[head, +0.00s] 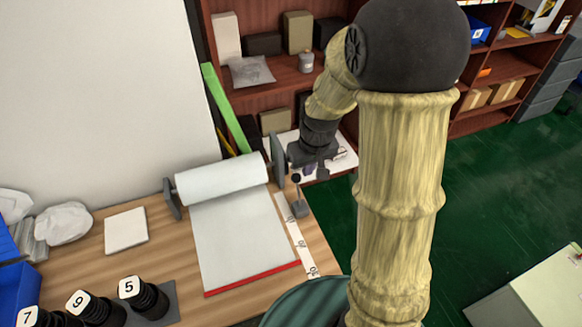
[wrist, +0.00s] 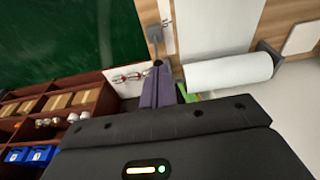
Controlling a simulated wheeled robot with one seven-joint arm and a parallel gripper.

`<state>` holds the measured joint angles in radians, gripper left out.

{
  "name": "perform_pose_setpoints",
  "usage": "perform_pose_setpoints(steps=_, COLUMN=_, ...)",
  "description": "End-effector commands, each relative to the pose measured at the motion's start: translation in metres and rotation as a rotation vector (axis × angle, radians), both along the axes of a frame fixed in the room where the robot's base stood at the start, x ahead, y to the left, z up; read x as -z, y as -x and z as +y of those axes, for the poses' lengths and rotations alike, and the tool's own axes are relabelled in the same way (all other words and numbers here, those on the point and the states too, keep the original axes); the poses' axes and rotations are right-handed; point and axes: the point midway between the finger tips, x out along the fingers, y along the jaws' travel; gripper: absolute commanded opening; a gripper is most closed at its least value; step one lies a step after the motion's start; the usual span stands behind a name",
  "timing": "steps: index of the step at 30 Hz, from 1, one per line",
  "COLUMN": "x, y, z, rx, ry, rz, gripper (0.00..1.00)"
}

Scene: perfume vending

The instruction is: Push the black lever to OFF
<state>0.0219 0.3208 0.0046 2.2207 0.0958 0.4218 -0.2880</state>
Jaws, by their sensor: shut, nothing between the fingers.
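The black lever (head: 297,190) stands on a small grey base at the right side of the wooden table, beside a white label strip (head: 299,240). Its round knob is at the top. The strip's markings are too small to read. My gripper (head: 308,169) is beyond the lever in the head view, close to its knob. In the wrist view, the purple fingers of my gripper (wrist: 158,72) are together and empty, with their tips right at the lever's knob (wrist: 157,63). I cannot tell whether they touch it. The lever's base (wrist: 154,34) shows above the knob there.
A paper roll (head: 222,180) on grey brackets lies left of the lever, its sheet ending at a red bar (head: 252,279). Black numbered items (head: 148,298) stand at the front left. A brown shelf (head: 285,75) is behind. Green floor (head: 480,190) is open at right.

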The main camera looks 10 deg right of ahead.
Motion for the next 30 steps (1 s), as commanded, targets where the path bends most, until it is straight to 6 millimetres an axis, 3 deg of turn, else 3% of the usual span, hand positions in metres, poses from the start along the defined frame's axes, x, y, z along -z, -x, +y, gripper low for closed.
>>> perform_pose_setpoints(steps=9, x=0.031, y=-0.075, z=-0.001, rx=-0.136, ry=-0.016, rz=0.028, gripper=0.00)
perform_pose_setpoints(steps=18, x=0.073, y=-0.130, z=-0.001, rx=-0.263, ry=-0.038, rz=0.041, gripper=0.00)
perform_pose_setpoints(steps=23, x=0.086, y=-0.144, z=-0.001, rx=-0.298, ry=-0.045, rz=0.040, gripper=0.00)
perform_pose_setpoints(steps=30, x=0.088, y=-0.145, z=-0.001, rx=-0.304, ry=-0.047, rz=0.040, gripper=0.00)
